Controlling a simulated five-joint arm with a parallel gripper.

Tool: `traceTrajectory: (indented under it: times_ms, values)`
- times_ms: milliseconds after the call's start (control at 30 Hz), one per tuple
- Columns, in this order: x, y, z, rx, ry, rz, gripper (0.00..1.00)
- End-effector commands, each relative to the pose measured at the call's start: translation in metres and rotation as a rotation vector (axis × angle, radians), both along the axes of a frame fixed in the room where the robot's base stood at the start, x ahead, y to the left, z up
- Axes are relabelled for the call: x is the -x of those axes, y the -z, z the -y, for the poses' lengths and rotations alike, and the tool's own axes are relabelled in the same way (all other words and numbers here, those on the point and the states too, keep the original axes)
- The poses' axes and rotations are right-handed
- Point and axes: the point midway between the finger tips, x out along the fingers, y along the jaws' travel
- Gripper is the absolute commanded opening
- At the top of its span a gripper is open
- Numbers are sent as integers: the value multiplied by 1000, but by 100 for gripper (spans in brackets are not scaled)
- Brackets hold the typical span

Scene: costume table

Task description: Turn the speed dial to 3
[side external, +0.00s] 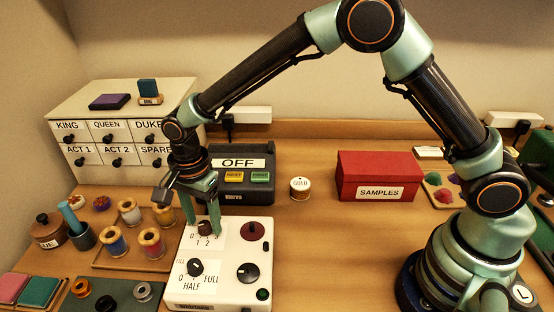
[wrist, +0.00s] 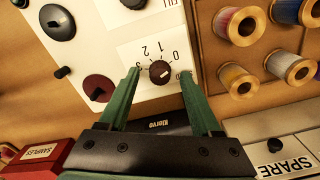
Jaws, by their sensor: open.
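The white control box (side external: 222,295) stands at the front left of the table. The speed dial (side external: 205,227), a small dark brown knob, sits near its far left corner beside a scale reading 0, 1, 2. My gripper (side external: 204,221) points down over the dial, open, one finger on each side. In the wrist view my gripper (wrist: 159,70) shows a gap around the knob; contact is unclear.
The box also carries a FULL/HALF dial (side external: 195,267), a maroon knob (side external: 253,230) and a black knob (side external: 248,273). Thread spools (side external: 152,243) stand close on the left. A dark device marked OFF (side external: 240,190) is behind; a red SAMPLES box (side external: 378,170) is to the right.

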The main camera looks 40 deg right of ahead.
Motion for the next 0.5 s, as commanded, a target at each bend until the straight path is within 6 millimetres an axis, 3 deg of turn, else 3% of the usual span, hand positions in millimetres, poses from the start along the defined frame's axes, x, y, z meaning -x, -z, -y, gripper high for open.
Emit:
traceTrajectory:
  times_ms: [333,367,500]
  values:
    - [0,4,0,0,0,1,65]
    - [0,4,0,0,0,1,57]
    - [0,4,0,0,0,1,4]
